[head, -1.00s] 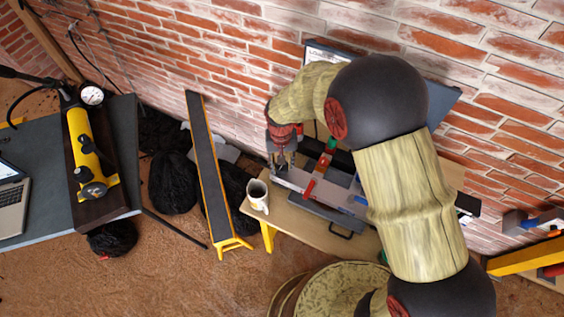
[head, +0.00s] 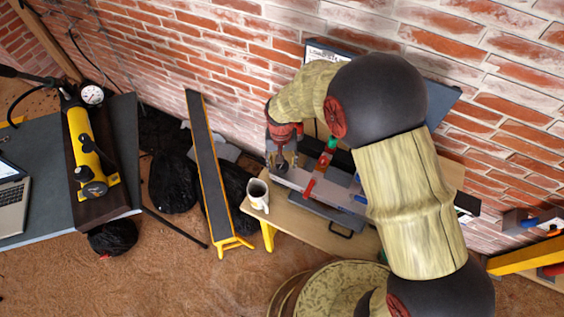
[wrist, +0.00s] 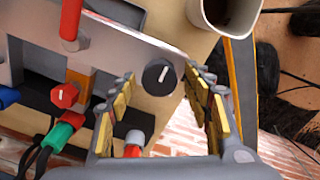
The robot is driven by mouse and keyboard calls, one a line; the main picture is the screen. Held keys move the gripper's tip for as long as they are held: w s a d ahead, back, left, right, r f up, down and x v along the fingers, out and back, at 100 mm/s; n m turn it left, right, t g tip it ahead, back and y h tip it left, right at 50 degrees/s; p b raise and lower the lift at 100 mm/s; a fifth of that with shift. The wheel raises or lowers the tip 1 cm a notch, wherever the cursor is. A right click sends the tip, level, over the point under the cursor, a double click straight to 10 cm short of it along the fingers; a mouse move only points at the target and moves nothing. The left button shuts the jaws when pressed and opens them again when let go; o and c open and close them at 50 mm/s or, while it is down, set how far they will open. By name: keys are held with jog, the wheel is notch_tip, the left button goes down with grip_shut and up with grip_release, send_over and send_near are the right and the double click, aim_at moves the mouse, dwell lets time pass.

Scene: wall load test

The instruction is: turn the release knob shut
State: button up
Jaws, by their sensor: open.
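A round black knob (wrist: 160,76) with a short white pointer line shows in the wrist view, at the rounded end of a pale metal plate (wrist: 125,42). The pointer is nearly upright in that picture, leaning a little right. My gripper (wrist: 161,84) is open, with its yellow-padded fingers on either side of the knob. I cannot tell whether either finger touches it. In the head view my gripper (head: 284,161) is over the left end of the bench fixture, and the knob is hidden there.
A cup (head: 258,195) stands close by at the bench's left edge. The brick wall (head: 240,60) is close behind. A yellow pump (head: 90,150) stands on the left table.

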aim_at(281, 165)
jog(key=shift+r, duration=0.1)
notch_tip(281, 165, up, 12)
dwell(0.7)
jog(key=shift+a, duration=0.1)
jog(key=shift+n, duration=0.3)
